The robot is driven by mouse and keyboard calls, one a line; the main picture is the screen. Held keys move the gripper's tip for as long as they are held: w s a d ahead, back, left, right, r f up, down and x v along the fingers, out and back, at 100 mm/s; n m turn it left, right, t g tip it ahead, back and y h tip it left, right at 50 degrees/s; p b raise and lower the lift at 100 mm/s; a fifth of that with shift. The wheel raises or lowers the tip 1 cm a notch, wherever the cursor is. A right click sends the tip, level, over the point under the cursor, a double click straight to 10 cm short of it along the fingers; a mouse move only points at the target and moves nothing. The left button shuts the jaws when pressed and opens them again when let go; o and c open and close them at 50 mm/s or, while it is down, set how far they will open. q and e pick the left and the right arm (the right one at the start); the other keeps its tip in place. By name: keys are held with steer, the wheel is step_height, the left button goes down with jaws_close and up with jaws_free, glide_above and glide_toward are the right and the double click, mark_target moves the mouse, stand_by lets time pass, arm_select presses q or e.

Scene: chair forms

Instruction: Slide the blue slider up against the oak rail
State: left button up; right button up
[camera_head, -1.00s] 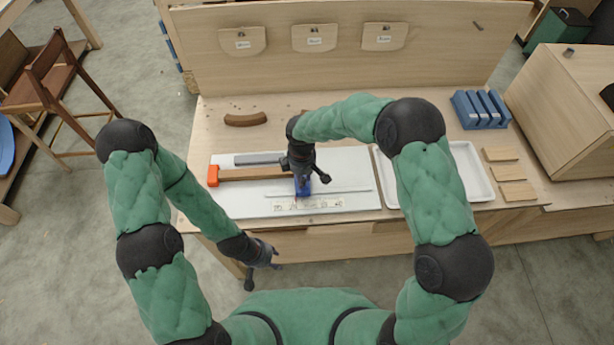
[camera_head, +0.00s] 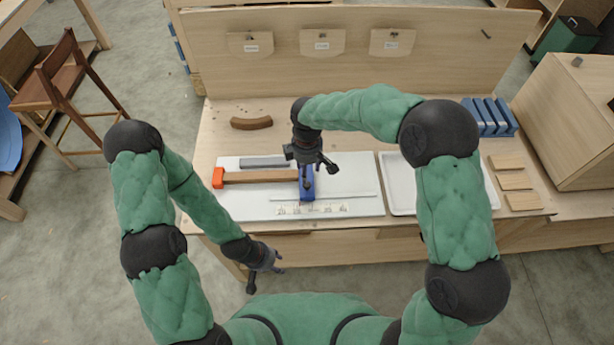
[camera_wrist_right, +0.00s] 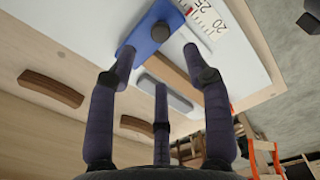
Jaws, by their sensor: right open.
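The blue slider (camera_head: 307,190) stands on the white board (camera_head: 240,205) in the head view, at the right end of the brown oak rail (camera_head: 260,176). In the right wrist view the slider (camera_wrist_right: 150,38) is a blue block with a dark round knob, close to the rail (camera_wrist_right: 183,68). Whether they touch I cannot tell. My right gripper (camera_head: 318,166) is above the slider's far end with its fingers spread and empty; they also show in the wrist view (camera_wrist_right: 157,52). My left gripper (camera_head: 266,268) hangs in front of the table, fingers apart and empty.
An orange end piece (camera_head: 218,177) is at the rail's left end. A grey bar (camera_head: 263,162) lies behind the rail. A printed scale (camera_head: 312,210) runs along the board's front. A white tray (camera_head: 397,185) is to the right, and a curved brown piece (camera_head: 251,123) lies behind.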

steer(key=shift+r, duration=2.25)
